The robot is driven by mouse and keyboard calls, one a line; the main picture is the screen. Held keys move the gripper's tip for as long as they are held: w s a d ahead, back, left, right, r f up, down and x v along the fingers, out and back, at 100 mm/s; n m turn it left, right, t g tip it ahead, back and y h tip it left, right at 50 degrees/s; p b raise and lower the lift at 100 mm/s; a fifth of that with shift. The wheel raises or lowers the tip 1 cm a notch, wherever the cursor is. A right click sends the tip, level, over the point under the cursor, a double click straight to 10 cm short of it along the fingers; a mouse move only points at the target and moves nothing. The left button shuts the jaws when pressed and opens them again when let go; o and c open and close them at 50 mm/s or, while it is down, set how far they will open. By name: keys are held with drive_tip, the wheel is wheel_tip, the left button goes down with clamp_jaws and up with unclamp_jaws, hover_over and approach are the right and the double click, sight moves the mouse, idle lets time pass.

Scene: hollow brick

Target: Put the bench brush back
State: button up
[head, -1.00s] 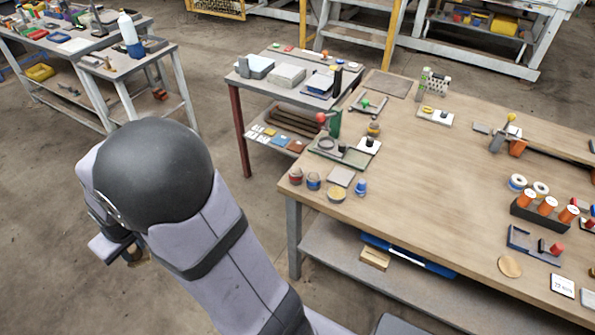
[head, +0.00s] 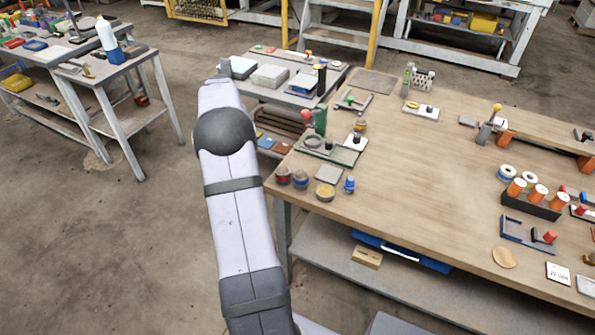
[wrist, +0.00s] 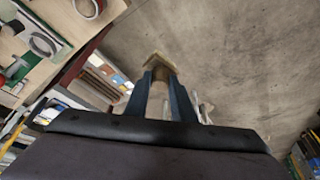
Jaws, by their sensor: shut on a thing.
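My gripper (wrist: 160,88) shows in the wrist view, with its two dark blue fingers shut on a tan, wooden-looking piece that I take to be the bench brush (wrist: 159,62). Only a flat tan end and a short pale part between the fingers show. The held brush is off any surface, with bare concrete floor behind it in that view. In the head view my arm hides the gripper and the brush. The arm reaches away from me, left of the large wooden workbench (head: 420,190) and toward the small grey table.
The small grey two-level table (head: 275,92) carries grey blocks and a dark bottle. The workbench holds jars, a green tray (head: 335,152), orange spools (head: 527,190) and small tools. Another bench with a white bottle (head: 106,38) stands at far left. Open floor (head: 110,240) lies left of my arm.

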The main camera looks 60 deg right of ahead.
drive_tip(key=s+d+f+m+h+b, duration=0.1)
drive_tip(key=s+d+f+m+b, duration=0.15)
drive_tip(key=s+d, duration=1.4)
drive_tip(key=shift+m+g, duration=0.35)
drive_tip(key=shift+g, duration=0.05)
drive_tip(key=shift+w+f+p, duration=0.1)
drive_tip(key=shift+f+p, duration=1.85)
drive_tip(key=shift+f, duration=2.65)
drive_tip(key=shift+f, duration=0.15)
drive_tip(key=o, duration=1)
